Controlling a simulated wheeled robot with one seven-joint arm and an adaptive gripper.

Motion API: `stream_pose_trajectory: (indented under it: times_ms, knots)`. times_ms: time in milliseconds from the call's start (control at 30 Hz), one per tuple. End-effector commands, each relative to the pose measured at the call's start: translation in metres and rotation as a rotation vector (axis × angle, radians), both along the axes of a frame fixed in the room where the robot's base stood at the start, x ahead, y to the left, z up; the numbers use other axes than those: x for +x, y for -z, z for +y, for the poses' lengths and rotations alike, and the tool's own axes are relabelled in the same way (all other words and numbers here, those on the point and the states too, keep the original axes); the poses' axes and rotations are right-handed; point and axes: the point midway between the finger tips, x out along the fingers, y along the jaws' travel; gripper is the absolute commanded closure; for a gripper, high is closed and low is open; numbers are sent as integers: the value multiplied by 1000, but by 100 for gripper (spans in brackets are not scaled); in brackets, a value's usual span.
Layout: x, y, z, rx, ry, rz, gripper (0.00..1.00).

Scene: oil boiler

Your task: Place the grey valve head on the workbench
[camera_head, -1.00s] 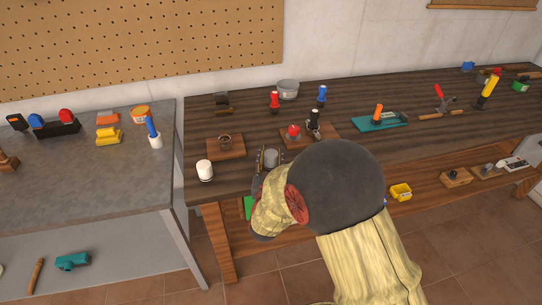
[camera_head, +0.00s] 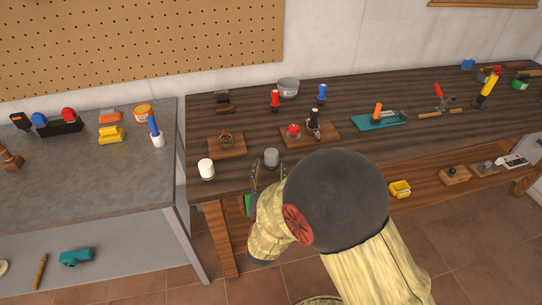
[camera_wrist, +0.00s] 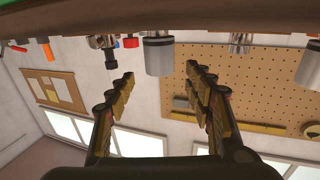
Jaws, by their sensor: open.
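The grey valve head (camera_head: 271,157), a small grey cylinder, stands upright near the front edge of the dark wooden workbench (camera_head: 235,190). My gripper (camera_head: 269,174) is open and empty at the bench's front edge, just on the near side of the valve head. In the wrist view, which is upside down, the valve head (camera_wrist: 158,56) shows ahead of my two spread fingers (camera_wrist: 160,86), with a gap between. My arm hides part of the bench front.
A white cylinder (camera_head: 206,169) stands to the left. Behind are a wooden block with a ring (camera_head: 227,145) and a board with a red knob (camera_head: 293,131). A lower shelf holds a yellow bin (camera_head: 400,189). A grey table (camera_head: 70,170) stands left.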

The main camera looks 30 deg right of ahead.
Motion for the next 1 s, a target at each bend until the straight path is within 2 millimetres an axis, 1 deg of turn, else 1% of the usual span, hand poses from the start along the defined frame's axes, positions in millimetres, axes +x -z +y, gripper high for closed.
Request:
stream_pose_trajectory:
  times_ms: [33, 100, 333, 400, 467, 567, 667, 700, 800, 900, 967, 1000]
  knots:
    - [-9, -2, 8, -1, -5, 3, 48]
    - [-18, -2, 14, -2, -4, 1, 48]
    - [-35, 0, 24, 0, -1, 0, 48]
    - [-35, -1, 26, 8, -6, 2, 48]
    - [-31, -3, 30, 31, -19, 8, 48]
    - [-15, -9, 42, 106, -73, 41, 48]
    - [4, -22, 64, 207, -164, 100, 48]
    - [10, -28, 76, 246, -207, 129, 48]
    - [16, -46, 103, 322, -313, 212, 48]
    - [10, -65, 128, 372, -413, 306, 48]
    - [1, -76, 140, 391, -465, 368, 48]
    - [-8, -84, 148, 397, -497, 409, 48]
